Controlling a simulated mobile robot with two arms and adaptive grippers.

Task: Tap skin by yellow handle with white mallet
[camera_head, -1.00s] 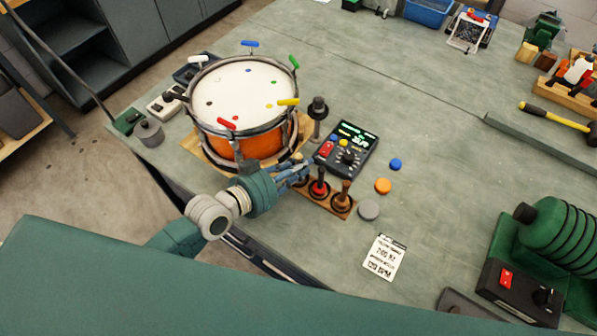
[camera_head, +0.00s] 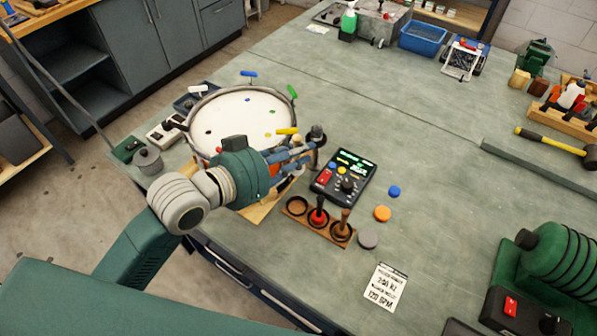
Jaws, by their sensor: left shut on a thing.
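The drum (camera_head: 186,131) stands at the left of the bench with its white skin (camera_head: 235,112) facing up. Its yellow handle (camera_head: 287,131) is on the right side of the rim, just beyond my left gripper. My left gripper (camera_head: 303,154) is shut at the drum's front right, above the bench. The mallet in it is mostly hidden by the fingers and wrist, so its head cannot be made out clearly. The mallet rack (camera_head: 320,222) has an empty left slot. A red mallet (camera_head: 319,212) and a brown mallet (camera_head: 344,224) stand in it. My right gripper is out of view.
A dark control box (camera_head: 343,178) with a lit display lies right of the drum. A dark post (camera_head: 316,136) stands close behind my left gripper. Blue (camera_head: 394,191), orange (camera_head: 382,213) and grey (camera_head: 367,239) discs lie to the right. The bench centre is clear.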

